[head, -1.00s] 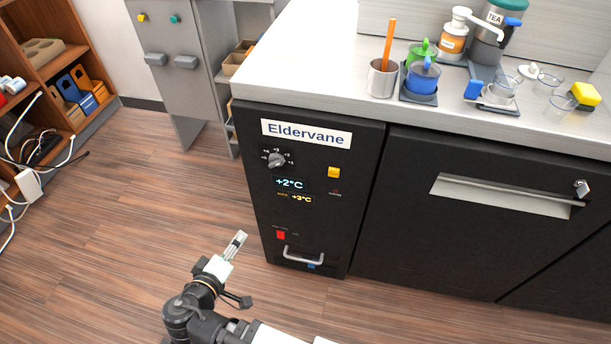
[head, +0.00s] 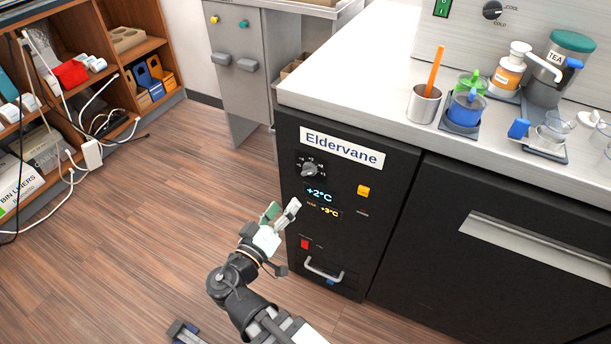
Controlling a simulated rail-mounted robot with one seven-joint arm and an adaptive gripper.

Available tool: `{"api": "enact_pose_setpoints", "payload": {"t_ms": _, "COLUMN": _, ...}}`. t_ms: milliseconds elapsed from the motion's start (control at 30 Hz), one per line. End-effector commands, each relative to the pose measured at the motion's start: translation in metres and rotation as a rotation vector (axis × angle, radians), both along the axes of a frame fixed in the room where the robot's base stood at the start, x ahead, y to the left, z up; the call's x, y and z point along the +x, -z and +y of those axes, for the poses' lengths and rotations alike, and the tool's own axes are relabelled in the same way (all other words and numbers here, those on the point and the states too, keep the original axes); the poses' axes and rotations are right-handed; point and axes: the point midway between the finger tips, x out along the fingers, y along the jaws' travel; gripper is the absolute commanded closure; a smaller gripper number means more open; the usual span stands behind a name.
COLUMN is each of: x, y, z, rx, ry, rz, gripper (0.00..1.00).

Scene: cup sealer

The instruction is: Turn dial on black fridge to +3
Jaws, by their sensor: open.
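The black fridge (head: 375,225) stands under the counter and carries an Eldervane label (head: 341,147). Its grey dial (head: 310,170) is at the upper left of the front panel, with small white marks around it. A display (head: 319,194) below the dial reads +2°C, and a smaller yellow line (head: 329,211) under it reads +3°C. My gripper (head: 282,211) is open and empty.
A yellow button (head: 363,191), a red switch (head: 304,244) and a metal handle (head: 324,270) are also on the fridge front. The counter (head: 370,75) above holds a cup, pitchers and bottles. A grey cabinet (head: 235,90) stands to the left. The wooden floor (head: 130,230) there is mostly open.

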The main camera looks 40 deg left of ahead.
Motion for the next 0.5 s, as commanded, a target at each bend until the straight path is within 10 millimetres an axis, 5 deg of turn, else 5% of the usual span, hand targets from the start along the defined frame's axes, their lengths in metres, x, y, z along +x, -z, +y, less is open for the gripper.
{"api": "enact_pose_setpoints", "payload": {"t_ms": 500, "x": 0.095, "y": 0.000, "z": 0.014, "rx": -0.001, "ry": 0.001, "rz": 0.000, "gripper": 0.32}}
